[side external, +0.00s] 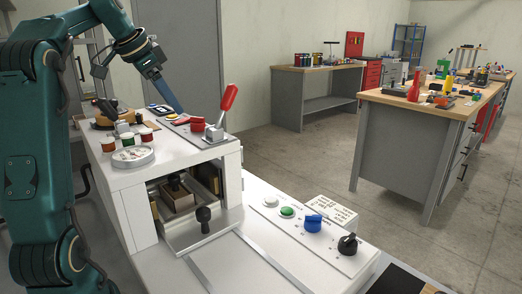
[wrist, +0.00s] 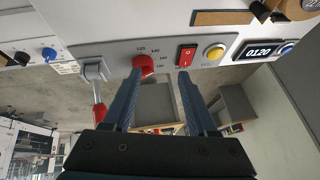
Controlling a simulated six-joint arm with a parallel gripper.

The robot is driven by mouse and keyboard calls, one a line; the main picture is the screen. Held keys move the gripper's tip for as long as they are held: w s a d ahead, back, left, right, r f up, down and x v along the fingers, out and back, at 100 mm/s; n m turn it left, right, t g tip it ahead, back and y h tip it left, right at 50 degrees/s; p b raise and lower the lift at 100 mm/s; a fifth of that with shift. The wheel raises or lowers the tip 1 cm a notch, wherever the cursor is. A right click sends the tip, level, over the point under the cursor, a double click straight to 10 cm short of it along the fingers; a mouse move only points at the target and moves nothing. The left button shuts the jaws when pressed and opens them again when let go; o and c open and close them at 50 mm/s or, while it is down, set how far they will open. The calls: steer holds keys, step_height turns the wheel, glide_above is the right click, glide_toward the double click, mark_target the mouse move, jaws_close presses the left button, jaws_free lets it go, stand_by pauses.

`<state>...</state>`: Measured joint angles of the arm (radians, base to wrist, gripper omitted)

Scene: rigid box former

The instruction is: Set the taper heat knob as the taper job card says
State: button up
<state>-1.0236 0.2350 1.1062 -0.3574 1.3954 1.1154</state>
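A red knob (wrist: 143,66) with a numbered scale around it, including 120 and 140, sits on the grey panel in the wrist view. It looks like the heat knob, but I cannot read its label or pointer. It also shows in the side view (side external: 197,124). My gripper (wrist: 160,72) is open and empty, with its left fingertip close by the knob and its right fingertip below the rocker switch. In the side view my gripper (side external: 180,111) is just above the panel. A white card with text (side external: 333,211) stands beside the lower control panel; its writing is too small to read.
A red rocker switch (wrist: 187,54), a yellow button (wrist: 214,52) and a display reading 0120 (wrist: 262,48) lie right of the knob. A blue knob (side external: 313,223) and black knob (side external: 348,243) are lower down.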

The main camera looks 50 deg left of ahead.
mark_target(197, 120)
steer(key=n+g, duration=0.1)
steer(key=n, duration=0.3)
steer(key=shift+d, duration=0.2)
steer(key=shift+d+n+g+y, duration=0.15)
steer(key=shift+n+g+y, duration=0.25)
steer(key=shift+n, duration=0.6)
steer(key=n, duration=0.2)
steer(key=n+g, duration=0.1)
steer(key=shift+w+d+r+y, duration=0.15)
steer(key=shift+w+d+y, duration=0.15)
steer(key=shift+w+d, duration=0.05)
steer(key=w+d, duration=0.2)
steer(key=w, duration=0.1)
steer(key=shift+d+n+y, duration=0.1)
steer(key=shift+n+y, duration=0.2)
steer(key=shift+n, duration=0.1)
steer(key=shift+w+d+f, duration=0.1)
steer(key=shift+d+f, duration=0.1)
steer(key=shift+f, duration=0.15)
steer(key=shift+x, duration=2.4)
